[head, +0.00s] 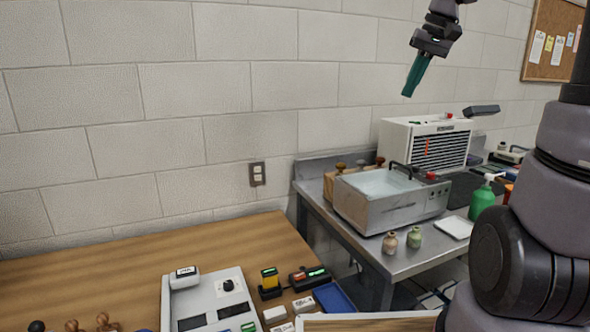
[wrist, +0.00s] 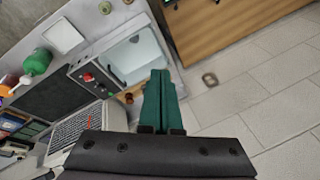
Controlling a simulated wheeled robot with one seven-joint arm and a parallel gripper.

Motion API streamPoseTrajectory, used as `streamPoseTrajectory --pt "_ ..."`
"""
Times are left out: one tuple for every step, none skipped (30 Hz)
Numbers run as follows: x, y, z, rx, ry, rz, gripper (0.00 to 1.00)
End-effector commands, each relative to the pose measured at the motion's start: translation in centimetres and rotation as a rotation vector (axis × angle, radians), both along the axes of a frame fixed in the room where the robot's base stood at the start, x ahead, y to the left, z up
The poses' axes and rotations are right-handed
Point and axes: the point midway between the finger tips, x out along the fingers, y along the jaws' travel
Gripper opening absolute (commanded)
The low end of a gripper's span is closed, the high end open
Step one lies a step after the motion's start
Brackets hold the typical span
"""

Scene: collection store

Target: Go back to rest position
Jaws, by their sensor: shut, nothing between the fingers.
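My gripper (head: 411,87) hangs in the air at the upper right of the head view, in front of the block wall and above the metal table. Its green fingers point down and are together with nothing between them. In the wrist view the closed green fingers (wrist: 159,75) show at the centre, apart from any object. Part of my arm fills the right edge of the head view.
A metal table (head: 385,262) holds a basin (head: 390,205), a white vented unit (head: 425,146), a green pump bottle (head: 481,201) and two small jars. A wooden table (head: 150,262) at the left holds a grey device (head: 205,298) and stamps. The air around my gripper is clear.

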Motion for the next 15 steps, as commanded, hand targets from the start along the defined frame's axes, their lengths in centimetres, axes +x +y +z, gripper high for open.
streamPoseTrajectory --pt "-2.2 0.8 0.4 -0.016 -0.032 -0.018 0.00" --pt "-3.4 1.0 0.4 -0.024 -0.050 -0.034 0.00" --pt "-4.9 1.4 0.4 -0.031 -0.076 -0.055 0.00" --pt "-6.0 1.6 0.4 -0.035 -0.094 -0.070 0.00" --pt "-7.2 1.9 0.3 -0.037 -0.113 -0.087 0.00" --pt "-8.6 2.1 0.1 -0.038 -0.138 -0.108 0.00" --pt "-9.7 2.3 -0.1 -0.037 -0.158 -0.122 0.00" --pt "-10.7 2.4 -0.3 -0.035 -0.177 -0.137 0.00" --pt "-12.0 2.5 -0.7 -0.030 -0.201 -0.156 0.00" --pt "-12.9 2.6 -0.9 -0.027 -0.219 -0.168 0.00" --pt "-13.7 2.6 -1.2 -0.022 -0.234 -0.181 0.00" --pt "-14.6 2.7 -1.6 -0.014 -0.253 -0.195 0.00" --pt "-15.2 2.7 -1.9 -0.009 -0.267 -0.204 0.00" --pt "-15.8 2.7 -2.2 -0.004 -0.277 -0.213 0.00" --pt "-16.4 2.7 -2.5 0.003 -0.291 -0.224 0.00"
